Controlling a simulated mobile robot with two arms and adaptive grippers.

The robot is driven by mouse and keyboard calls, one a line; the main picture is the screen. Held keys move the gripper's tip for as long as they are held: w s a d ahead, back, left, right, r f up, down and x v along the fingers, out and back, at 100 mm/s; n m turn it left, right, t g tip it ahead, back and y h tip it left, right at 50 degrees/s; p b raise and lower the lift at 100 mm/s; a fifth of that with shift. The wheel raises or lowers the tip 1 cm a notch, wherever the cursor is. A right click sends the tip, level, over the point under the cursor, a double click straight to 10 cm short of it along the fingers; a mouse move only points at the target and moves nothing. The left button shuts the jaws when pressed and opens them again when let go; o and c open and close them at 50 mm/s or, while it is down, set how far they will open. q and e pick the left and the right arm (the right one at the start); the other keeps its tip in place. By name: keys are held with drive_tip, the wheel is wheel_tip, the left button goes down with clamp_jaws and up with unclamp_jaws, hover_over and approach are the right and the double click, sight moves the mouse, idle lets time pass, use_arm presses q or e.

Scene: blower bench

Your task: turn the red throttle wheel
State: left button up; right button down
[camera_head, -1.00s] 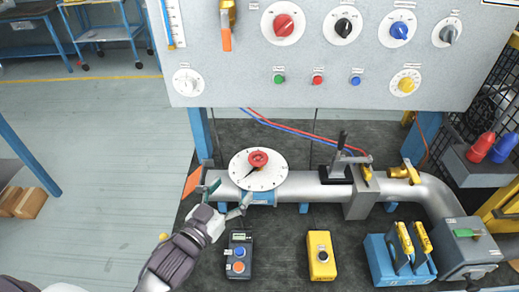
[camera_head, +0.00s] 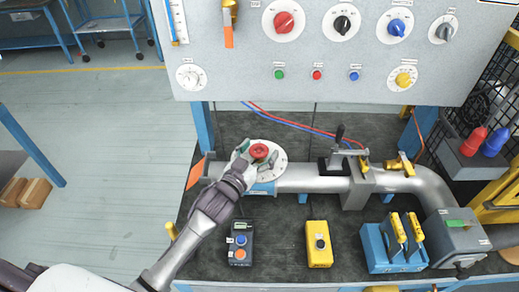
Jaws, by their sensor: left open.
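The red throttle wheel (camera_head: 260,151) sits on a round white dial plate (camera_head: 278,168) on top of the grey pipe (camera_head: 312,179). My left gripper (camera_head: 254,154) is open at the wheel, with its fingers around or close beside the wheel's left side. I cannot tell whether the fingers touch it. My wrist hides the left part of the dial plate and some of the pipe. My right gripper does not show.
A grey panel (camera_head: 300,88) with several knobs stands behind the pipe. A black clamp lever (camera_head: 338,143) rises right of the wheel. A dark control box (camera_head: 240,245), a yellow button box (camera_head: 319,244) and a blue box (camera_head: 375,249) stand in front.

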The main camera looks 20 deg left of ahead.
use_arm(q)
drive_tip(key=shift+c, duration=0.3)
drive_tip(key=c, duration=1.1)
drive_tip(key=shift+n+y, duration=0.9)
drive_tip(key=shift+y, duration=0.3)
drive_tip(key=o, duration=1.1)
drive_tip(key=shift+o, duration=0.3)
